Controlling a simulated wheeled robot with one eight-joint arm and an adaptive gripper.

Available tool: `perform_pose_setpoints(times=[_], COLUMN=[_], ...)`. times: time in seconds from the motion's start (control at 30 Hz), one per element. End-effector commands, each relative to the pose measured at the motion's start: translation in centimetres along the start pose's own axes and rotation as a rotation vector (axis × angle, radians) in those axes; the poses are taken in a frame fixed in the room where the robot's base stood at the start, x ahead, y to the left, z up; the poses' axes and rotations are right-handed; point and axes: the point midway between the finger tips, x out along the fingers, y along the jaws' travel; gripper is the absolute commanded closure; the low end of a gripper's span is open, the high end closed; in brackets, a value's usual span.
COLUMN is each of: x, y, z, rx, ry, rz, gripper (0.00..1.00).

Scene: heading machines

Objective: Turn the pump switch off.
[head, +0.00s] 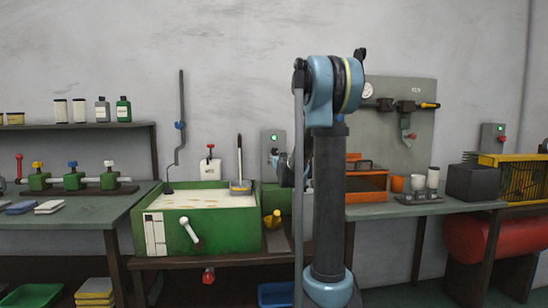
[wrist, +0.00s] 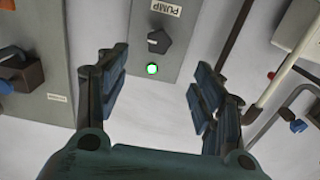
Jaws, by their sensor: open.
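The pump switch is a dark rotary knob (wrist: 158,41) on a grey box (wrist: 143,62) labelled PUMP. A lit green lamp (wrist: 152,69) is beside the knob. In the wrist view my gripper (wrist: 155,92) is open and empty, its two fingers spread either side of the box's lamp end. The knob lies beyond the fingertips, and I see no contact. In the head view the grey pump box (head: 268,138) is on the wall behind the green tank, with its green lamp lit. My gripper (head: 284,171) is in front of it, partly hidden by my arm.
A green tank (head: 180,243) of pale liquid stands left of my gripper. A hooked rod (head: 182,100) and white box (head: 210,169) are on the wall above it. An orange tray (head: 366,184) and a gauge panel (head: 400,140) are to the right. Another green-lit box (head: 492,137) is far right.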

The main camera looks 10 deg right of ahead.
Motion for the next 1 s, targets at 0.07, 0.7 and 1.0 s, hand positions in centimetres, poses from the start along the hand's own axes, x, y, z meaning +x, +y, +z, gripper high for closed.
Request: perform_pose_setpoints(times=[0.07,0.7,1.0], x=[0.6,10.2,14.6], y=[-0.1,0.0,0.0], z=[0.0,0.0,0.0], rx=[0.003,0.003,0.002], ry=[0.000,-0.001,-0.001], rz=[-0.001,0.000,0.000], gripper=[0.38,0.38,0.38])
